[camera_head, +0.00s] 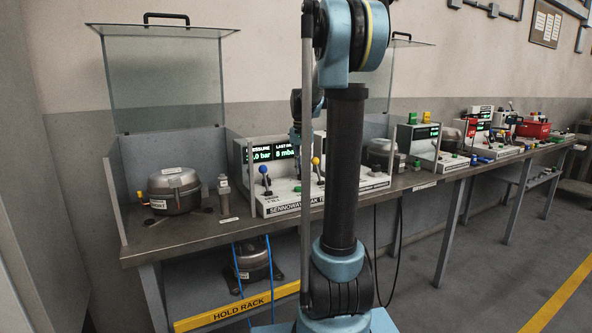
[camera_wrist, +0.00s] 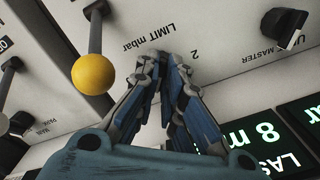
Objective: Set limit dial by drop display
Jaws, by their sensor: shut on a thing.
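The leak tester (camera_head: 262,203) stands on the bench, partly hidden behind my arm. Its drop display (camera_head: 273,153) reads 8 mbar under a cut-off "LAST" heading; in the wrist view part of the display (camera_wrist: 268,132) shows upside down, with a green 8. My gripper (camera_wrist: 162,60) is at the tester's panel, fingers closed together at the "LIMIT mbar" print. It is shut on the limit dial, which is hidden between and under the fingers. A printed 2 shows beside the fingertips. The dial's pointer cannot be seen. The gripper is not clear in the head view.
A yellow-balled lever (camera_wrist: 93,74) stands close beside the fingers. A black MASTER knob (camera_wrist: 284,28) is on the other side. A compressor (camera_head: 174,192) sits on the bench at left under a raised clear guard (camera_head: 165,75). More test stations line the bench at right.

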